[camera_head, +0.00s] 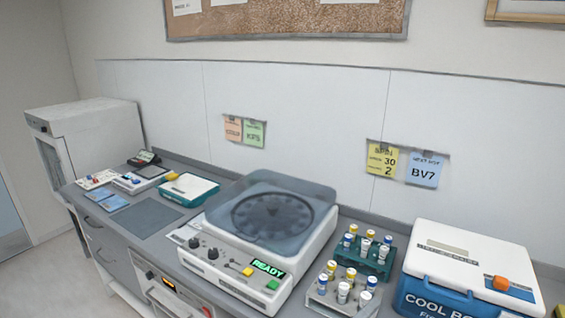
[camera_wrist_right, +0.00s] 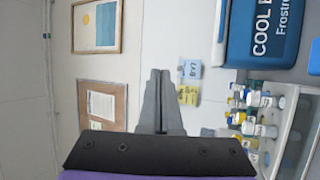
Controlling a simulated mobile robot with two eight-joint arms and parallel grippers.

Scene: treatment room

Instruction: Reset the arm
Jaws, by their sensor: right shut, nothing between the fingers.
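My right gripper (camera_wrist_right: 160,74) shows in the right wrist view. Its two grey fingers are together, with nothing between them, and they point up in that picture. Behind the fingers is the wall, with nothing touching them. The wrist picture is turned on its side, with the cool box (camera_wrist_right: 262,35) at upper right and the sample tubes (camera_wrist_right: 255,115) at right. Neither arm can be made out in the head view. My left gripper is not seen in any view.
A centrifuge (camera_head: 225,262) with a closed smoky lid and a READY display stands on the counter. Tube racks (camera_head: 341,299) and a blue-white cool box (camera_head: 470,262) stand to its right. A grey mat (camera_head: 146,217) and small devices lie left. Notes (camera_head: 424,170) hang on the wall.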

